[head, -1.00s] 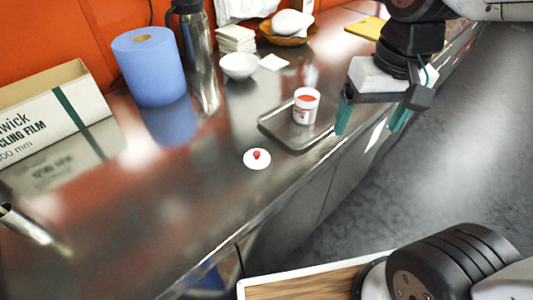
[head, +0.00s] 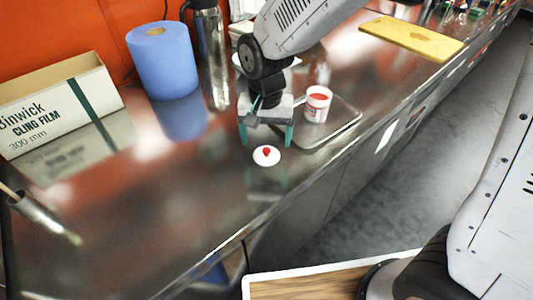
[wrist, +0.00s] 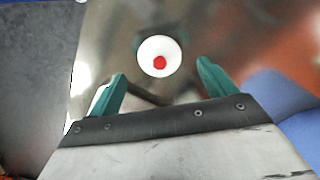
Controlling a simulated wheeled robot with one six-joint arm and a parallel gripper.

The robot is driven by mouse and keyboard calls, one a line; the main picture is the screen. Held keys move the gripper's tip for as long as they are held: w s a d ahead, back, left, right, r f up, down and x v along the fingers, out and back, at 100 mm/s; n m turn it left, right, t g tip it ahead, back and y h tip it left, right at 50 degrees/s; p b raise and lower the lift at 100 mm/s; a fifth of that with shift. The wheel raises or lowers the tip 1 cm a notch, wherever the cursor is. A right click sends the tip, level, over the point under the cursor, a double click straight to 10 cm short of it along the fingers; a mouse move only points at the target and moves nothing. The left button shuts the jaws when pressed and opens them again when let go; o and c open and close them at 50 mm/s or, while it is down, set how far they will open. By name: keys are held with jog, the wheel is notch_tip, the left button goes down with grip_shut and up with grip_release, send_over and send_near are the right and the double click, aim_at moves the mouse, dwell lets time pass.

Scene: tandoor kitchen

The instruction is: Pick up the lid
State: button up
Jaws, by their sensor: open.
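The lid (head: 266,156) is a small white disc with a red knob, lying on the steel counter near its front edge. It also shows in the wrist view (wrist: 159,57), beyond and between my fingertips. My gripper (head: 265,146) is open and empty, with its two teal fingers pointing down just behind the lid in the head view. The wrist view shows the fingers (wrist: 160,82) spread wide with a gap to the lid. Nothing covers the lid.
A white tub with red contents (head: 318,104) stands on a metal tray (head: 345,128) right of my gripper. A blue paper roll (head: 162,62), a steel flask (head: 211,50) and a cling film box (head: 60,108) stand behind and left. The counter left of the lid is mostly clear.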

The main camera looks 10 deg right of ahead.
aim_at(266, 149)
notch_tip(266, 149, down, 4)
jog(key=shift+w+f, duration=0.15)
jog(key=shift+f, duration=0.1)
jog(key=c, duration=1)
jog(key=shift+r, duration=0.1)
jog(key=shift+c, duration=0.3)
